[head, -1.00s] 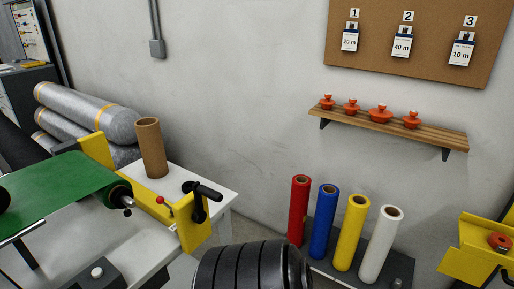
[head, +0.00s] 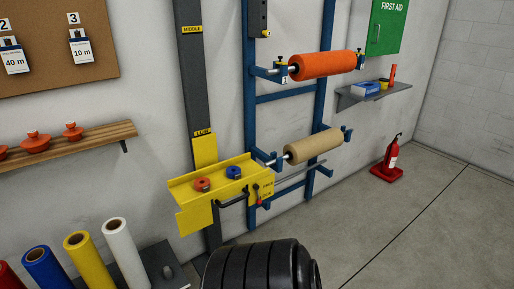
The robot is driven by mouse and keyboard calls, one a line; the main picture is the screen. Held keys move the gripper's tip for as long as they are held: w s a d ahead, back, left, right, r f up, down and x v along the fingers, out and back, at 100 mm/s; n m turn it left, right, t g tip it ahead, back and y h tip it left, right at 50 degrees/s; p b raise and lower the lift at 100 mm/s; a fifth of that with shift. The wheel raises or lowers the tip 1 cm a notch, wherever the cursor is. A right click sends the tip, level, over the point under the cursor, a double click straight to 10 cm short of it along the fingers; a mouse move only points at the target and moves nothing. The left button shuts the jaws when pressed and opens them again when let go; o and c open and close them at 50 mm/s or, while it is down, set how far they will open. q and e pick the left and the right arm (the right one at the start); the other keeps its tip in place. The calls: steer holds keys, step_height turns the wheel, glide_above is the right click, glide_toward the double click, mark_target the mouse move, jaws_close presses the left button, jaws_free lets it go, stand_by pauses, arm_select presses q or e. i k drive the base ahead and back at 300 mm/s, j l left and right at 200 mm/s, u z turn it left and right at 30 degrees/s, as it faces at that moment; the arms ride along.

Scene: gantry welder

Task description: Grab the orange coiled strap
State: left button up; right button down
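A small orange coil (head: 202,184), which looks like the orange coiled strap, lies on the yellow tray (head: 190,213) on the wall column, in the middle of the head view. A small blue coil (head: 233,172) lies just to its right on the same tray. Neither gripper is in view.
A blue rack right of the tray holds an orange roll (head: 325,64) and a tan roll (head: 314,146). A wooden shelf (head: 80,142) with orange knob-like pieces is at left. Upright coloured rolls (head: 78,252) stand at lower left. A red extinguisher (head: 391,155) stands at right; floor there is open.

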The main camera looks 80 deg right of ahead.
mark_target(201, 184)
steer(key=l+z, duration=0.1)
steer(key=z, duration=2.15)
